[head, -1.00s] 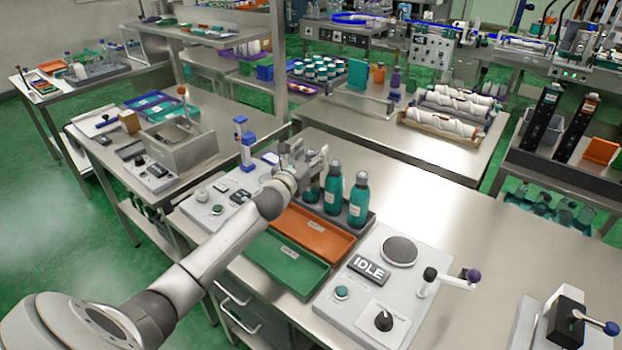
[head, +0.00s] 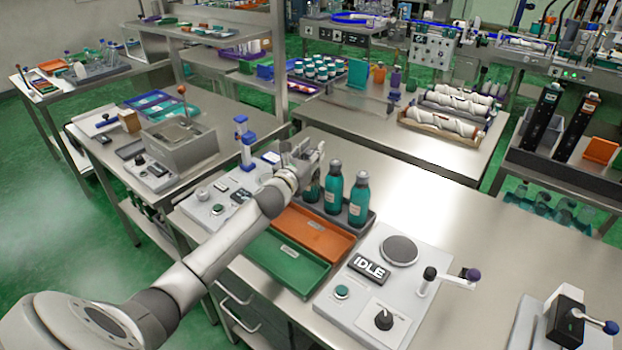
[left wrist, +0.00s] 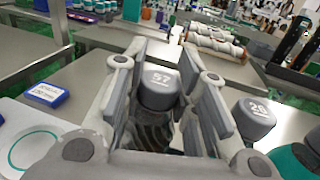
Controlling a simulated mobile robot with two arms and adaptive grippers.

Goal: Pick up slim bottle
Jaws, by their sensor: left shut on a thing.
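My left gripper (head: 312,157) is at the left end of a row of teal bottles in the head view. In the left wrist view, its fingers (left wrist: 172,98) are shut on a slim bottle with a grey cap (left wrist: 159,86) marked 57. Two other teal bottles with grey caps, one in the middle (head: 334,188) and one at the right (head: 359,198), stand upright in a dark tray (head: 366,226). The nearer neighbour's cap (left wrist: 254,118) is marked 28. My right gripper is out of view.
An orange tray (head: 318,235) and a green tray (head: 288,264) lie in front of the bottles. A panel with an IDLE display (head: 369,268) stands to their right. A blue-and-white stand (head: 242,145) is left of the gripper. The bench behind the bottles is clear.

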